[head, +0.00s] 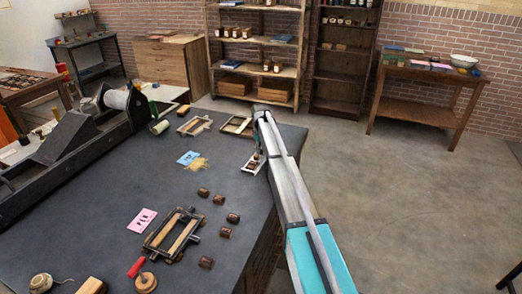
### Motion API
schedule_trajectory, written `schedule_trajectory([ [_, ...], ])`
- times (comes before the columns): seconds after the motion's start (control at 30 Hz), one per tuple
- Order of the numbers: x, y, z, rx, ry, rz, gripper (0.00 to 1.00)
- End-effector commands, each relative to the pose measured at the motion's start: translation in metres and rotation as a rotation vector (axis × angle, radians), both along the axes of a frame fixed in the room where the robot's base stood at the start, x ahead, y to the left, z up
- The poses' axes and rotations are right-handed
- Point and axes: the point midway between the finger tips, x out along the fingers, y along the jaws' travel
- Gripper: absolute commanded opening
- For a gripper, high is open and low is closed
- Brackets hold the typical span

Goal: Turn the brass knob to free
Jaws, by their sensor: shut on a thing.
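My arm reaches in from the lower right and bends down at the table's right edge. My gripper (257,155) points down at a small light-coloured device (248,168) on the dark tabletop. It is shut on a small brownish part at the top of this device, seemingly the brass knob. The gripper and arm cover most of the knob, and its turned position is too small to read.
The dark table (120,205) holds a wooden frame (173,232), several brown cylinders, a pink card (142,220), a blue card (188,158) and a red-handled tool (143,276). A long dark machine (70,140) stands at left. Floor at right is clear.

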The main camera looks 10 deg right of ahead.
Motion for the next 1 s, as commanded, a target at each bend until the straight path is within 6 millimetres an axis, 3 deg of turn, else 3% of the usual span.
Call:
schedule_trajectory([
  [0.67,0.0003,0.0009,0.0,0.001,0.0,0.091,0.0],
  [0.7,0.0002,0.0008,0.0,0.001,0.0,0.091,0.36],
  [0.87,0.0001,0.0006,0.0,0.001,-0.001,0.09,0.65],
  [1.0,0.0,0.0004,0.0,0.0,0.0,0.089,0.67],
])
